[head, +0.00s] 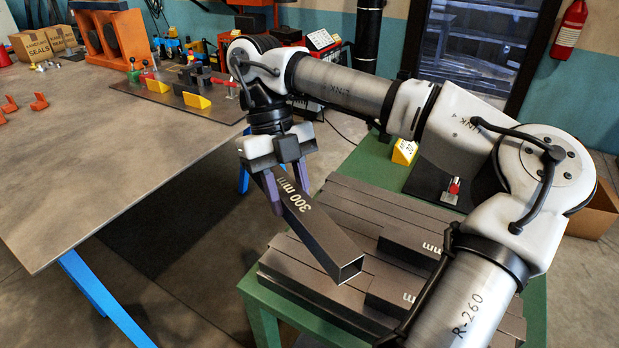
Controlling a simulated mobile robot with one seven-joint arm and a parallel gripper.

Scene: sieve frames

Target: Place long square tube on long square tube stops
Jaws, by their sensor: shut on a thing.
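A long dark square tube (325,244) marked "300 mm" is held by my gripper (275,192). The purple fingers are shut on it near its far end. The tube slants down toward the camera, its open end facing front right, over the tubes on the green stand. I cannot tell whether it touches them. At the back of the large table, a dark fixture plate (154,92) carries yellow blocks (197,101), red-handled clamps and other dark parts. Which of these are the long square tube stops I cannot tell for sure. My gripper is well to the right of that plate.
A green stand (533,270) holds several dark tubes (397,205), some partly hidden by my arm. The large grey table (90,160) with blue legs is mostly clear. Small orange brackets (39,102) lie at its left. A floor gap separates table and stand.

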